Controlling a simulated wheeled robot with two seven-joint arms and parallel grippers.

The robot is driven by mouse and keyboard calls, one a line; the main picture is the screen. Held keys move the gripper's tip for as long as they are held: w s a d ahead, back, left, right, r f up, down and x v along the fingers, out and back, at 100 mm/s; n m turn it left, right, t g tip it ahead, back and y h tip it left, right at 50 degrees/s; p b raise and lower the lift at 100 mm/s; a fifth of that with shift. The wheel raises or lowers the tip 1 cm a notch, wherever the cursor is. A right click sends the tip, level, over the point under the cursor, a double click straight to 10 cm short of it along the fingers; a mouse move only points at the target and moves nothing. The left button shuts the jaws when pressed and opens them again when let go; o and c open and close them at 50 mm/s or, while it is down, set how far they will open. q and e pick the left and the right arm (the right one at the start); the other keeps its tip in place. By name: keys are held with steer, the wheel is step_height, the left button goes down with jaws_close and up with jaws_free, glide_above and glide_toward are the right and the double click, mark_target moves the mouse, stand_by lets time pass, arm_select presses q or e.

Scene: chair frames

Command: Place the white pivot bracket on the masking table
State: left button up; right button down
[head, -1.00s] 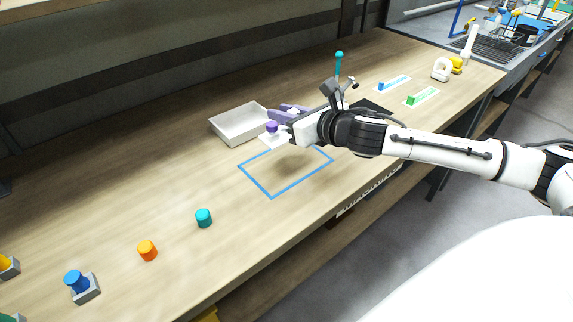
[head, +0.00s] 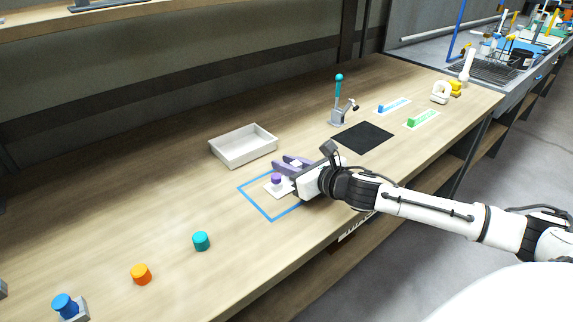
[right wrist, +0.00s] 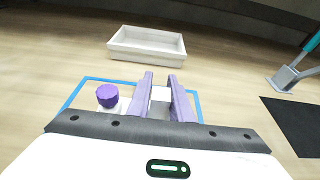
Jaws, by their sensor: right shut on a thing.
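The white pivot bracket (head: 278,190) has a flat white base, with a purple knob standing at its left side. It is inside or just above the blue square outline (head: 254,205) on the wooden table (head: 170,190). My right gripper (head: 287,167) has purple fingers shut on a white block of the bracket. In the right wrist view that block (right wrist: 160,100) shows between the fingers (right wrist: 161,83), with the purple knob (right wrist: 107,95) to the left. Whether the base touches the tabletop, I cannot tell. My left gripper is not in view.
An empty white tray (head: 245,158) stands behind the outline. To the right are a black mat (head: 366,137) and a grey stand with a teal-topped lever (head: 339,100). The wood between is clear.

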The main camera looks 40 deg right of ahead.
steer(key=c, duration=1.6)
jaws_free()
steer(key=shift+s, duration=0.25)
steer(key=v, duration=0.7)
steer(key=shift+s+d+r, duration=0.1)
steer(key=shift+s, duration=0.1)
steer(key=shift+p+v, duration=0.55)
steer(key=shift+v, duration=1.5)
steer(key=shift+r, duration=0.1)
